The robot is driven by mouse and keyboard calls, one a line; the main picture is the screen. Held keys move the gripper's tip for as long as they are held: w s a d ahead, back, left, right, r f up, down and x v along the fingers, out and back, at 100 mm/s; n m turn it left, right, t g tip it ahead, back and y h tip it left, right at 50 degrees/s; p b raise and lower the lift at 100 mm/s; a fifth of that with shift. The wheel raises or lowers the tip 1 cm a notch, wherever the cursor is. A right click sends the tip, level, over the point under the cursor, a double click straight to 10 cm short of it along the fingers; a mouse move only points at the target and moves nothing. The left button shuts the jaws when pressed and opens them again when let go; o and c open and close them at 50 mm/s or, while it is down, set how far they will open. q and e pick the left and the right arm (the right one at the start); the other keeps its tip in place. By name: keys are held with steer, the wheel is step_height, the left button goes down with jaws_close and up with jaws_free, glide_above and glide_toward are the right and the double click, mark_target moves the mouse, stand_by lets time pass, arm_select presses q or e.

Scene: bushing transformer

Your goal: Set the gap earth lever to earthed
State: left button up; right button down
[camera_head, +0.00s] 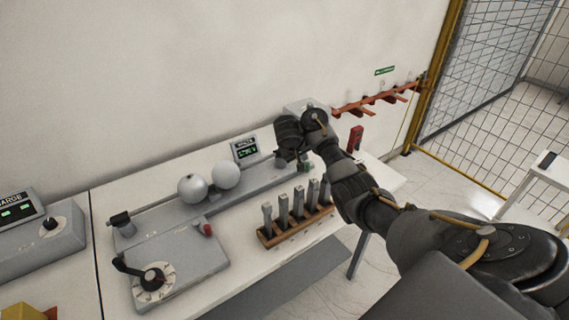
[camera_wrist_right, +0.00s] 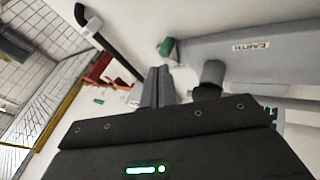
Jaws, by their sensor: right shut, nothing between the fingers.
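My right gripper (camera_wrist_right: 158,84) is shut and empty, its two grey fingers close together. In the head view its dark wrist (camera_head: 290,135) is over the right end of the sphere-gap bench unit (camera_head: 165,212). In the right wrist view a grey bar marked EARTH (camera_wrist_right: 240,45) lies to the right of the fingers. No contact is clear. My left gripper is out of view.
Two metal spheres (camera_head: 209,181) and a small display (camera_head: 245,149) stand left of my wrist. A wooden rack (camera_head: 270,238) of grey upright pieces is in front. A dial box (camera_head: 190,262) is nearer left. A red wall rack (camera_head: 375,102) is behind right.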

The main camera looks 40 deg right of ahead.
steer(key=w+a, duration=0.1)
steer(key=a, duration=0.6)
steer(key=shift+w+a+r+m+t, duration=0.15)
steer(key=shift+a+r+m+t, duration=0.15)
steer(key=shift+a, duration=0.05)
steer(key=b+x, duration=0.6)
steer(key=x, duration=0.4)
steer(key=shift+d+f, duration=0.2)
steer(key=d, duration=0.3)
steer(key=shift+s+r, duration=0.3)
steer(key=shift+s, duration=0.05)
steer(key=shift+s+d, duration=0.1)
steer(key=shift+d, duration=0.3)
steer(key=shift+a+f, duration=0.1)
steer(key=shift+a, duration=0.05)
